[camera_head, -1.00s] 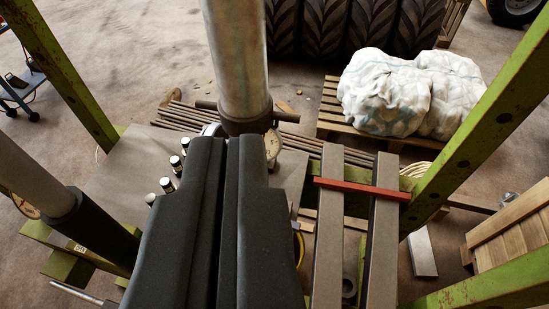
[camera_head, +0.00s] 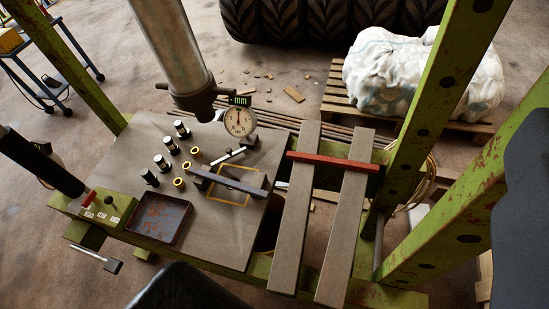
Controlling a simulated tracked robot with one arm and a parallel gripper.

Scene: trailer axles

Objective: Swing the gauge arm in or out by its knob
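The round white dial gauge (camera_head: 239,121), with a red needle and a small "mm" display on top, stands beside the lower end of the press ram (camera_head: 178,60). A slim pale bar (camera_head: 228,157) lies slanted below the dial; I cannot tell whether it is the gauge arm. No knob on the gauge can be made out clearly. My gripper (camera_head: 352,195) shows as two dark fingers far apart, one at the bottom edge and one at the right edge. It is open, with nothing between the fingers, and appears well nearer the camera than the gauge.
The grey plate (camera_head: 225,232) holds several black-and-silver pins (camera_head: 182,129), brass rings, a dark bar (camera_head: 228,180) and a rusty tray (camera_head: 160,217). Two long beams (camera_head: 296,215) with a red strip (camera_head: 333,161) lie to the right. Green frame posts (camera_head: 437,90) stand at both sides.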

